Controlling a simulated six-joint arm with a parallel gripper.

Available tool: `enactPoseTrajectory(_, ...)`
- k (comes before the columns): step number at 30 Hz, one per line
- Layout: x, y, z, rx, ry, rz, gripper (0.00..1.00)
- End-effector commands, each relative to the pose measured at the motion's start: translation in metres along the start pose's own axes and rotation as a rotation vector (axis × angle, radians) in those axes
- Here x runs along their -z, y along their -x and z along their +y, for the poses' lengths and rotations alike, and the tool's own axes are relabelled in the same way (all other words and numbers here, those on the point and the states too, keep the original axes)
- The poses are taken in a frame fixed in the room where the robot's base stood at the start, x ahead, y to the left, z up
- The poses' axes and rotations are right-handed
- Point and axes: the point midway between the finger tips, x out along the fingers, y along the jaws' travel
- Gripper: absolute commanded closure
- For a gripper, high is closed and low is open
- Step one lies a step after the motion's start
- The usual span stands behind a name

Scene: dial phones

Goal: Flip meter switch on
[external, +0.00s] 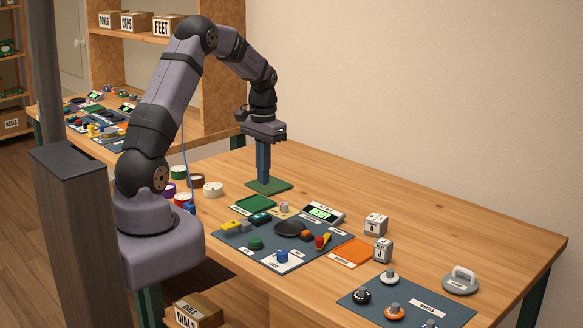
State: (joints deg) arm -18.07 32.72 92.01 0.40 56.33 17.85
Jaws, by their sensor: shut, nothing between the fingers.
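A meter-like white device with a lit green display (322,212) lies at the back right edge of the blue-grey mat (230,246). Its switch is too small to make out, and so is its position. My gripper (265,134) is shut and empty, pointing down, well behind and to the left of the device and above it. A blue upright column (263,160) stands directly under my gripper, over a green plate (283,186). I cannot tell where the fingertips end against it.
The mat also holds a black round dish (289,229), a blue knob (282,256) and small coloured parts. An orange card (352,251) and two white blocks (375,224) lie to the right. A second mat (450,309) with knobs is at front right. The table's back right is clear.

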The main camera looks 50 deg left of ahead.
Motion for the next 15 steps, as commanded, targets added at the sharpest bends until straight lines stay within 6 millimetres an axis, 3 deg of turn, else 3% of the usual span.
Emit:
enactPoseTrajectory(9, -0.001, -0.055, 0.000, -0.001, 0.001, -0.005, 1.00)
enactPoseTrajectory(15, -0.001, -0.078, 0.000, 0.000, 0.001, -0.002, 1.00)
